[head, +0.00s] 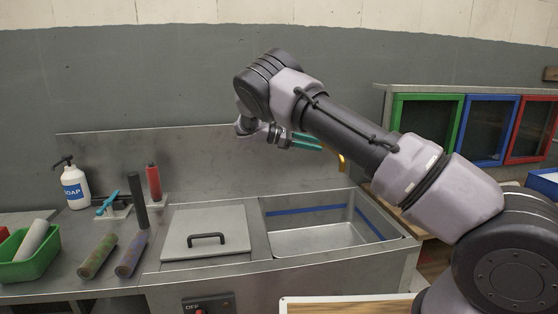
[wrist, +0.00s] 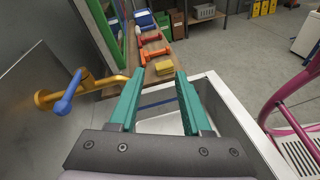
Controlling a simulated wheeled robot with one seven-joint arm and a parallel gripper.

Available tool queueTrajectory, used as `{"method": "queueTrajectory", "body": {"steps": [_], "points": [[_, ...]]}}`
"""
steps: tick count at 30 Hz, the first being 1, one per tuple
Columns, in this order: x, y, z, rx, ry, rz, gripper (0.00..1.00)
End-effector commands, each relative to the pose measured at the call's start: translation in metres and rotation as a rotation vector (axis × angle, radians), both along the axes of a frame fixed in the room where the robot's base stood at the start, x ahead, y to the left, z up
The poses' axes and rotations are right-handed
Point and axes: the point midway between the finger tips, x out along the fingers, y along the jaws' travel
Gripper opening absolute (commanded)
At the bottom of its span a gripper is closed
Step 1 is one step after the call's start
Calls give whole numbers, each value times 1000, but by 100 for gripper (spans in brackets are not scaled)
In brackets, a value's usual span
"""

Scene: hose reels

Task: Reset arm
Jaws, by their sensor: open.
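My gripper (head: 306,141) is raised above the sink counter in the head view, with its teal fingers pointing right. In the wrist view my gripper (wrist: 152,98) shows two teal fingers spread apart with nothing between them. Below it is the metal sink basin (head: 310,238), empty, with a blue line around its inside. The basin's rim (wrist: 240,127) also shows past the fingers in the wrist view. My arm hides part of the back wall and the tap.
A grey lid (head: 205,230) with a black handle lies left of the basin. A yellow tap (wrist: 85,88) and a pink frame (wrist: 290,100) flank the wrist view.

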Motion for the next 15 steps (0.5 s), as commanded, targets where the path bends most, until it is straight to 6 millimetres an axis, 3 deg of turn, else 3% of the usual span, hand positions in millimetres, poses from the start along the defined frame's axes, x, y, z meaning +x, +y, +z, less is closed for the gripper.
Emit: {"method": "queueTrajectory", "body": {"steps": [8, 15], "points": [[-24, -70, 38, 292, -104, -174, 48], [-73, -124, 75, 631, -277, -382, 48]]}}
